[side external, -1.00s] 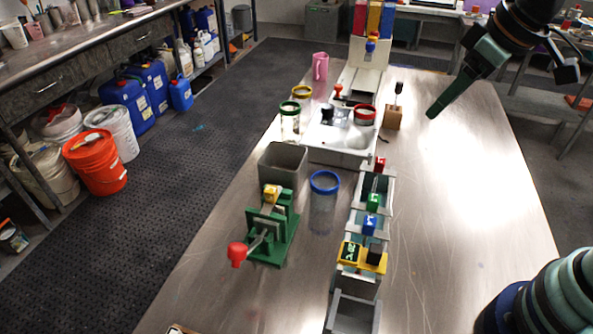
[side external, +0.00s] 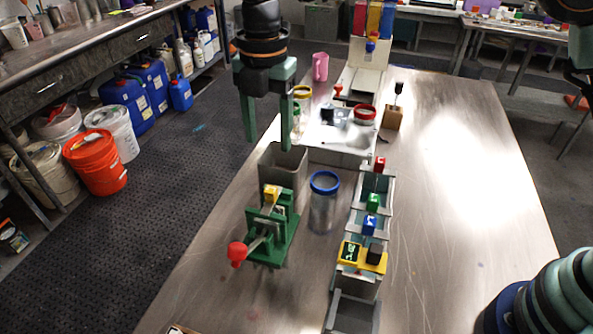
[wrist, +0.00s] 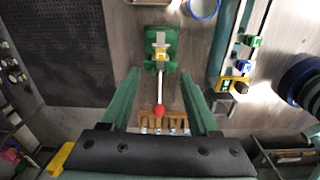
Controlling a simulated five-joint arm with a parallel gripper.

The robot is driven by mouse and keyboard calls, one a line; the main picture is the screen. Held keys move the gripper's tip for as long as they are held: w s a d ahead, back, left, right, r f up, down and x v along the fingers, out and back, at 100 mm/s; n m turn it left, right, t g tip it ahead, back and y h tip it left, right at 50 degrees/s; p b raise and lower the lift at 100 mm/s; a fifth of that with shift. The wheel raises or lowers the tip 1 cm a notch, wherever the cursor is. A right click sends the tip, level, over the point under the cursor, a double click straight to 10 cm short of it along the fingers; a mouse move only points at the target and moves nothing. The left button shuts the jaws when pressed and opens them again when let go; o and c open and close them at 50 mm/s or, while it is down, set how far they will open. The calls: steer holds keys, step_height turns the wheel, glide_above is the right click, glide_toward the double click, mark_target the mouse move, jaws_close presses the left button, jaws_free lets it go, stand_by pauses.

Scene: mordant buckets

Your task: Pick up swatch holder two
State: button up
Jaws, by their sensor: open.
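My gripper (side external: 268,142) is open and empty, pointing down in the air around the grey bin (side external: 283,168) in the side view. In the wrist view my gripper (wrist: 159,72) has its two green fingers well apart. No number marks swatch holder two. A wooden rack (wrist: 172,117) with several slots lies at the lower middle of the wrist view, partly hidden by my gripper.
A green clamp-like device (side external: 270,240) with a red knob and a yellow block stands on the table. Beside it is a blue-rimmed jar (side external: 323,205). A yellow panel (side external: 360,257) sits on the troughs. The table's right side (side external: 460,190) is clear.

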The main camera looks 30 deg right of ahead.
mark_target(271, 189)
steer(key=shift+n, duration=0.4)
steer(key=f, duration=0.7)
steer(key=shift+a+f, duration=0.3)
steer(key=shift+a, duration=0.1)
steer(key=shift+s+d+f, duration=0.1)
steer(key=shift+f, duration=1.2)
steer(key=shift+s+d+f, duration=0.1)
steer(key=shift+f, duration=1.2)
jaws_close()
